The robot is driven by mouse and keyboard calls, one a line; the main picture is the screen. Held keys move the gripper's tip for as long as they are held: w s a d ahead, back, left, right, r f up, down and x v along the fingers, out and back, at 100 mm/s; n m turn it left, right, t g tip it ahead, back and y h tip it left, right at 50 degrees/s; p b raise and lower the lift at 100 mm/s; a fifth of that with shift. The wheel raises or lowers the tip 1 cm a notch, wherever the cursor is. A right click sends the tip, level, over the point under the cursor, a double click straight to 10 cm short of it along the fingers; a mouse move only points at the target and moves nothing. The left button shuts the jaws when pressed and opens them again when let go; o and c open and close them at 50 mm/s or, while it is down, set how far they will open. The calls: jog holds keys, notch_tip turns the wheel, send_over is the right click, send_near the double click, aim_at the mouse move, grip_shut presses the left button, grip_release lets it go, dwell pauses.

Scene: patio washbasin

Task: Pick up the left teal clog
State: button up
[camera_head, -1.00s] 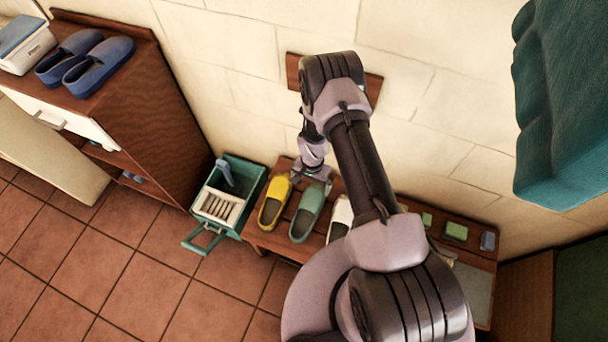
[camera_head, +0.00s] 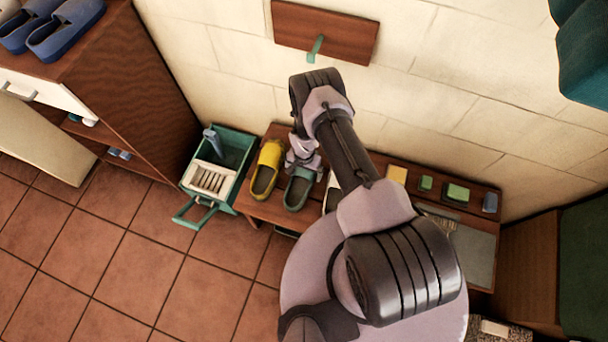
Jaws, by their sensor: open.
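A teal clog (camera_head: 298,192) lies on the wooden bench, its heel end toward me. My gripper (camera_head: 302,164) is over the toe end of this clog and hides part of it. The gripper is open; its fingertips are small, and I cannot tell whether they touch the clog. A yellow clog (camera_head: 266,170) lies just left of the teal one. A white shoe (camera_head: 331,194) lies to the right, mostly hidden behind my arm. No second teal clog is visible.
The wooden bench (camera_head: 251,209) stands against the wall. A hook board (camera_head: 325,32) hangs above. Sponges (camera_head: 457,193) lie at right.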

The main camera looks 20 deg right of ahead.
jog(key=shift+r, duration=0.15)
jog(key=c, duration=1.5)
